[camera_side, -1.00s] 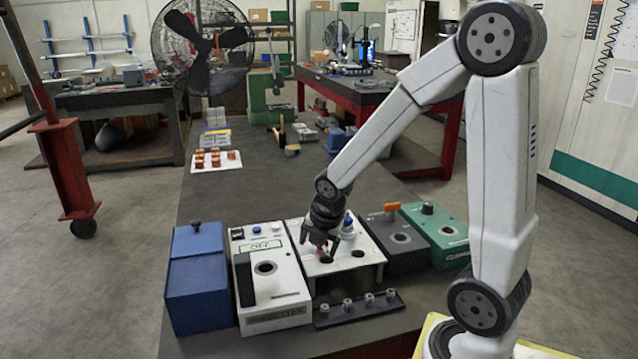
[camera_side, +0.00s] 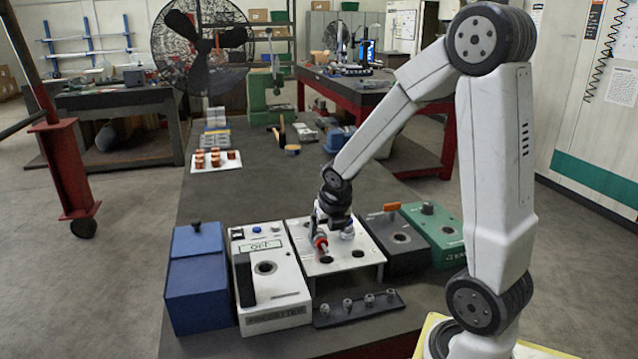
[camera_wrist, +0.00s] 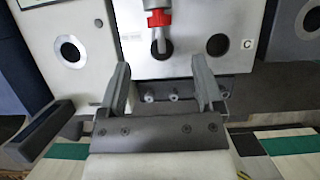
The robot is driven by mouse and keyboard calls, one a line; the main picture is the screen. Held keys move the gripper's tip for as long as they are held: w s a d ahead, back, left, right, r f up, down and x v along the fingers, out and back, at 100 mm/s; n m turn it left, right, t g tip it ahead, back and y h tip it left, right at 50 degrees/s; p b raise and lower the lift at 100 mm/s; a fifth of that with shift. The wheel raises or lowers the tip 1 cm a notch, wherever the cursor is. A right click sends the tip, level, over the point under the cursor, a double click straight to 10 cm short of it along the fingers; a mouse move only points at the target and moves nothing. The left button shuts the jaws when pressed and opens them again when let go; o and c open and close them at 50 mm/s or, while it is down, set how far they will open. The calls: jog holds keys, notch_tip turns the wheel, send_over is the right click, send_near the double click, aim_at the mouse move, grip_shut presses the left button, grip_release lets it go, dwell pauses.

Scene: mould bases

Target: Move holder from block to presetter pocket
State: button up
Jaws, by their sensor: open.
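A holder with a red collar (camera_side: 320,242) is at the white block (camera_side: 308,265), near its left front hole. In the wrist view the red collar (camera_wrist: 159,18) is beyond my fingertips, and its grey end overlaps the block's left hole; I cannot tell whether it is seated. The presetter (camera_side: 284,299) is the white box left of the block, with a round pocket (camera_side: 265,268) that looks empty.
A blue box (camera_side: 197,290) stands left of the presetter. A dark box (camera_side: 397,255) and a green box (camera_side: 437,235) stand right of the block. A dark rack (camera_side: 357,309) with several small studs lies in front.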

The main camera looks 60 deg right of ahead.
aim_at(323, 244)
jog(key=shift+x, duration=1.05)
jog(key=shift+d+f, duration=0.1)
jog(key=shift+f, duration=0.05)
jog(key=shift+x, duration=2.4)
jog(key=shift+w, duration=0.1)
jog(key=shift+c, duration=0.2)
grip_shut()
jog(key=shift+d, duration=0.1)
